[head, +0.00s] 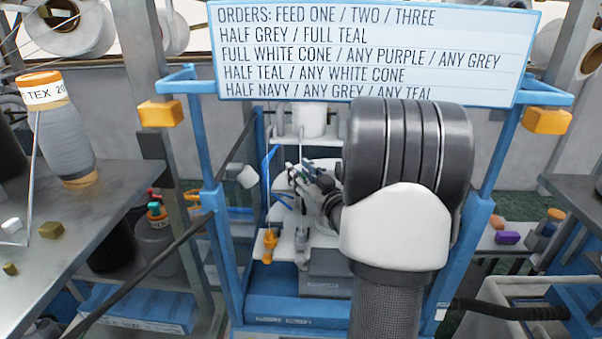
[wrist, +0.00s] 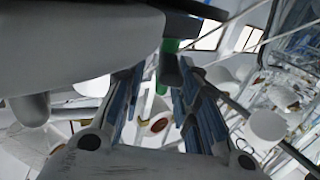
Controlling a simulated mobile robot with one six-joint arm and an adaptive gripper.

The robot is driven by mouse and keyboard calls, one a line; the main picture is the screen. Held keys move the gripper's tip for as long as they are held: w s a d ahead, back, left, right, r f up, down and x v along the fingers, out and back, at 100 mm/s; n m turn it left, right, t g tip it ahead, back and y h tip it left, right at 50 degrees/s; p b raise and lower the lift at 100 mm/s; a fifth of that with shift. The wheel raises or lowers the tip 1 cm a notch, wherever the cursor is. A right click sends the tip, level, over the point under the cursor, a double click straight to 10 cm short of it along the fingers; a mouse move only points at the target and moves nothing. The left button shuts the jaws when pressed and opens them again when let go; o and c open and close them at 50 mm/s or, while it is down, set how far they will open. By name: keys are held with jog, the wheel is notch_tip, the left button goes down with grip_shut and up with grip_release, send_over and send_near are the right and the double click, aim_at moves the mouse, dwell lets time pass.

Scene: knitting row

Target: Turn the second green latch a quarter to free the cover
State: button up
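A green latch (wrist: 168,60) shows in the wrist view, hanging below a dark edge, with a darker green lower part. My gripper (wrist: 160,80) is open, its two blue-padded fingers standing apart on either side of the latch. The latch looks closer to the right finger; I cannot tell whether they touch. A large pale housing (wrist: 80,45), possibly the cover, fills the upper left of the wrist view. In the head view my gripper (head: 308,180) is small among white machine parts inside the blue frame, and my arm hides much of the right side there.
A blue frame (head: 206,230) with orange blocks surrounds the work spot, under an orders board (head: 370,50). An orange-topped grey cone (head: 62,130) stands on the left table (head: 100,215). A dark diagonal bar (head: 150,265) crosses the lower left. An orange fitting (head: 270,243) sits below the gripper.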

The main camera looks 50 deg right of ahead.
jog(key=shift+c, duration=0.5)
grip_shut()
jog(key=shift+m+h+b, duration=0.3)
jog(key=shift+h+b, duration=0.2)
jog(key=shift+b, duration=0.2)
jog(key=m+g+h+b, duration=0.1)
jog(key=h+b, duration=0.1)
jog(key=b, duration=0.1)
jog(key=m+g+h+b, duration=0.1)
jog(key=b, duration=0.2)
jog(key=shift+a+f+m+h, duration=0.15)
jog(key=shift+f+m+h, duration=0.05)
jog(key=shift+m+h, duration=0.2)
jog(key=m+g+h+b, duration=0.2)
jog(key=b, duration=0.1)
jog(key=shift+r, duration=0.1)
jog(key=shift+m+g+h+b, duration=0.45)
jog(key=shift+g+h, duration=0.15)
jog(key=shift+g, duration=0.1)
jog(key=shift+r+g, duration=0.15)
jog(key=shift+g, duration=0.15)
jog(key=shift+o, duration=0.5)
grip_release()
